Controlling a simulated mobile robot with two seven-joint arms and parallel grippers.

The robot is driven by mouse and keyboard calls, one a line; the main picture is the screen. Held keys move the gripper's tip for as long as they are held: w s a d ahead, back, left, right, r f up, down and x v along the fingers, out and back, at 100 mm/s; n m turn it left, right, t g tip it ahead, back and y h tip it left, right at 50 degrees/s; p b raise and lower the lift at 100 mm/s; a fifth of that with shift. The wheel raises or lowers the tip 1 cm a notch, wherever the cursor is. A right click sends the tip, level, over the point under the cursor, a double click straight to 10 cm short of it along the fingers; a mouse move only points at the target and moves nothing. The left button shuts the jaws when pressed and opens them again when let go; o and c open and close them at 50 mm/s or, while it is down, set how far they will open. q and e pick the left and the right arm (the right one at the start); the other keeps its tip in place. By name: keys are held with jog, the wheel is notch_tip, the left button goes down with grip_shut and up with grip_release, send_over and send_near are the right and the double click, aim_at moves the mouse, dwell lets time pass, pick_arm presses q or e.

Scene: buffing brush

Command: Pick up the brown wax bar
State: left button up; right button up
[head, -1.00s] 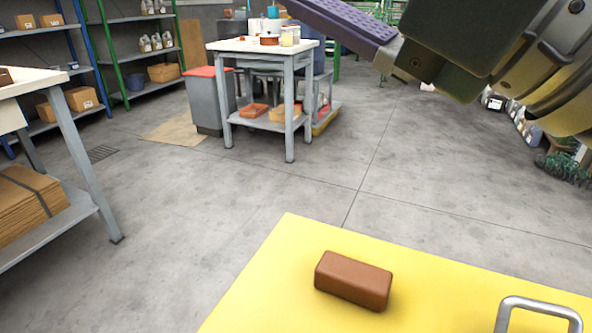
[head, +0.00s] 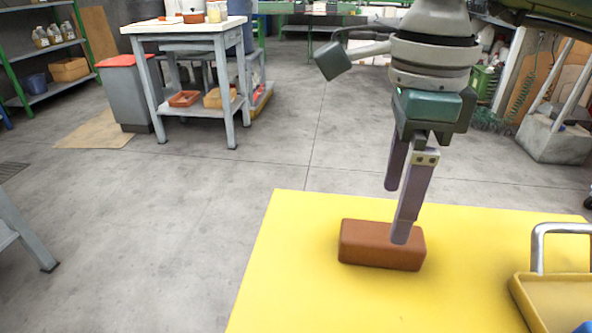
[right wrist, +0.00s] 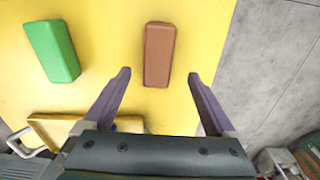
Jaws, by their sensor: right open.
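The brown wax bar (head: 375,246) lies flat on the yellow tabletop (head: 290,285), near its far left part in the head view. My right gripper (head: 396,215) points down above the bar, and one finger covers a bit of the bar's right end. In the right wrist view the brown bar (right wrist: 159,54) lies ahead of the open fingers (right wrist: 158,75), lined up with the space between them and not touching them. The right gripper is empty. My left gripper does not show.
A green bar (right wrist: 53,50) lies beside the brown one in the right wrist view. A yellow tray (head: 552,300) with a metal handle (head: 540,245) stands at the right. The yellow surface around the brown bar is clear. A workbench (head: 185,28) stands behind on the floor.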

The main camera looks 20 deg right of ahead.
aim_at(383, 232)
jog(key=f, duration=0.2)
jog(key=f+b, duration=0.1)
jog(key=f, duration=0.3)
jog(key=shift+a+f, duration=0.1)
jog(key=shift+a, duration=0.2)
grip_shut()
dwell(0.4)
